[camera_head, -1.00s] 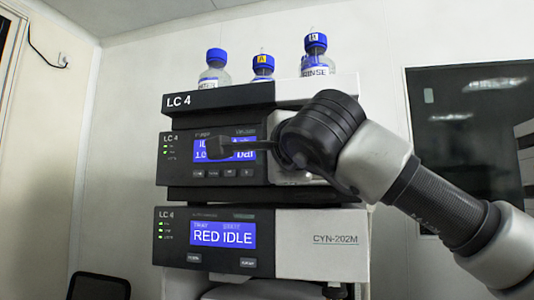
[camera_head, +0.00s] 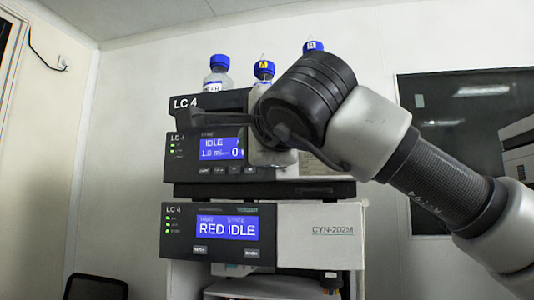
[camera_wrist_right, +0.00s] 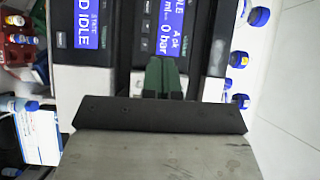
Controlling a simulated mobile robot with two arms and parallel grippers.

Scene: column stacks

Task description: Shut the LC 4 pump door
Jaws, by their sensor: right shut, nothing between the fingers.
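The LC 4 pump is the upper module of the stack, with a blue display (camera_head: 220,149) reading IDLE. The pump's display also shows in the right wrist view (camera_wrist_right: 170,25). My right wrist covers most of the pump's right front, where a pale panel (camera_head: 325,166) shows below it. I cannot tell whether this is the door or how far the door stands open. My right gripper (camera_wrist_right: 162,68) has green fingers, shut with nothing between them, close to the pump front beside the display. My left gripper is not in view.
Below the pump sits a module reading RED IDLE (camera_head: 229,229), with a white panel (camera_head: 320,230) marked CYN-202M. Blue-capped bottles (camera_head: 218,75) stand on top of the stack.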

